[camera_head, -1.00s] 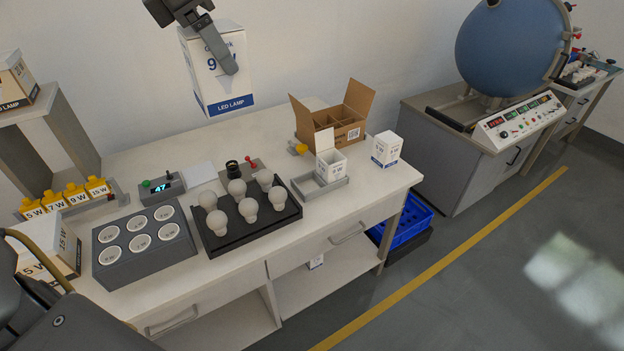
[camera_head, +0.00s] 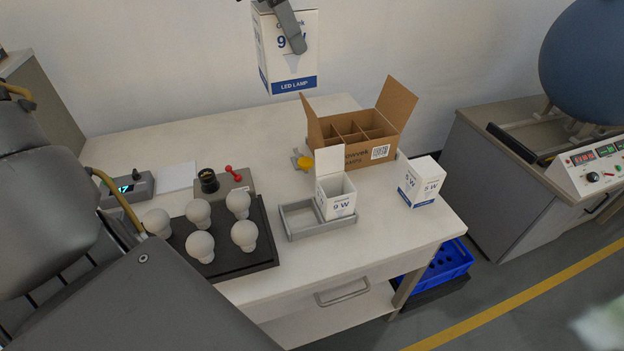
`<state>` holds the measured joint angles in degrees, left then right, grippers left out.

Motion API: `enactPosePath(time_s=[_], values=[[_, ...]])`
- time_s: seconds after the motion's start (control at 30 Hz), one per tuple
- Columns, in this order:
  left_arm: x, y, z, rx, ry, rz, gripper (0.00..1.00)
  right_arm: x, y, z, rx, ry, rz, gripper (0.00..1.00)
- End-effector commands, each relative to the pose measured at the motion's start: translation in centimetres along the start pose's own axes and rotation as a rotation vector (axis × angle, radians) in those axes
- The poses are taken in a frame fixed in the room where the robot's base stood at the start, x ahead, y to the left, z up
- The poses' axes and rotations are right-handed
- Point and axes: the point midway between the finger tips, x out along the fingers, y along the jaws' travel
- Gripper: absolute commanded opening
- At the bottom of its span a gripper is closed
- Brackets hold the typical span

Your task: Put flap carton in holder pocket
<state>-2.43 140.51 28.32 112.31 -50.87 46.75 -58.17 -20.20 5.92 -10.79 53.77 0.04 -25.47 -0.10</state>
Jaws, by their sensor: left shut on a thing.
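My left gripper (camera_head: 291,28) is at the top of the head view, shut on a white 9 W LED lamp carton (camera_head: 273,62) with a blue band at its bottom. It holds this carton upright, high above the back of the bench; the carton's top is partly cut off. The grey holder (camera_head: 299,228) lies on the bench. Its left part is empty. A small white 9 W carton (camera_head: 338,204) with its flap standing up and its top open is at the holder's right part; how deep it sits is hard to tell. My right gripper is out of view.
A closed white carton (camera_head: 421,183) stands right of the holder. An open brown divided box (camera_head: 371,154) is behind. A dark tray (camera_head: 262,250) with several bulbs is to the left, partly behind my arm.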

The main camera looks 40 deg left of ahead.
Motion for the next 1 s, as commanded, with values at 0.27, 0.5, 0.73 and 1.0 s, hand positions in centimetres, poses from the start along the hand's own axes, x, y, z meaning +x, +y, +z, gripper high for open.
enactPosePath(time_s=[0.27, 0.5, 0.73, 1.0], values=[[8.5, 0.3, -2.8, 0.001, 0.007, -0.005, 0.47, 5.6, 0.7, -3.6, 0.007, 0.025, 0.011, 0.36], [11.4, 0.2, -3.8, 0.005, 0.006, -0.005, 0.47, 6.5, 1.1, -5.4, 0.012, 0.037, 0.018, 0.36], [11.6, 0.2, -3.9, 0.005, 0.006, -0.006, 0.47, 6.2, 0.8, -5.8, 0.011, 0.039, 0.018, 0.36], [16.3, 0.1, -6.0, 0.004, 0.01, -0.012, 0.47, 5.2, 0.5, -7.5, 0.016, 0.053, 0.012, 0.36]])
